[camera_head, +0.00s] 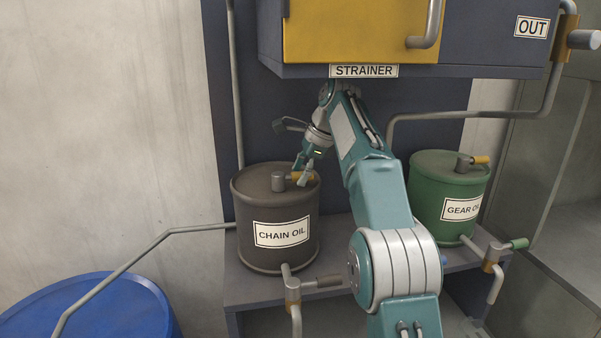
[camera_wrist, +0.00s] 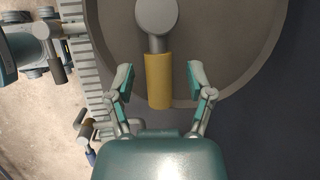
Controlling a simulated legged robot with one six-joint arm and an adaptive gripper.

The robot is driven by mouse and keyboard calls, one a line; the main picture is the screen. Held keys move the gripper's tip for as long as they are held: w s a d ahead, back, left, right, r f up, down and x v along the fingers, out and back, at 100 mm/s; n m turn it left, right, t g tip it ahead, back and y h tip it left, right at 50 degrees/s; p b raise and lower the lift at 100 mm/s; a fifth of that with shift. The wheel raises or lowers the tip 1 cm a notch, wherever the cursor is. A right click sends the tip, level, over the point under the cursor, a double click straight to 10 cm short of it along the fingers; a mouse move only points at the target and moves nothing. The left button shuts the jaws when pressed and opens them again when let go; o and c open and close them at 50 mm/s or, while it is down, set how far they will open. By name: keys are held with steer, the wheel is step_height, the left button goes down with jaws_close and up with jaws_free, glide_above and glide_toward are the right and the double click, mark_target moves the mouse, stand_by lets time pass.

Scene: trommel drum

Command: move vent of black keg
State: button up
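The black keg (camera_head: 277,207), labelled CHAIN OIL, stands upright on a shelf. Its vent (camera_head: 293,178) is on the lid: a grey round post with a short handle ending in a yellow grip. In the wrist view the vent's yellow grip (camera_wrist: 158,80) points down from the grey post (camera_wrist: 156,16). My gripper (camera_wrist: 161,84) is open, with one finger on each side of the yellow grip and a gap on both sides. In the head view my gripper (camera_head: 304,170) is above the lid at the vent; its fingers partly overlap the handle there.
A green keg (camera_head: 447,200) labelled GEAR OIL stands on the shelf to the right, with its own yellow-handled vent. A tap (camera_head: 292,288) is in front of the black keg. The STRAINER cabinet (camera_head: 363,71) overhangs above. A blue drum (camera_head: 100,305) is at lower left.

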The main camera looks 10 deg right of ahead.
jaws_close()
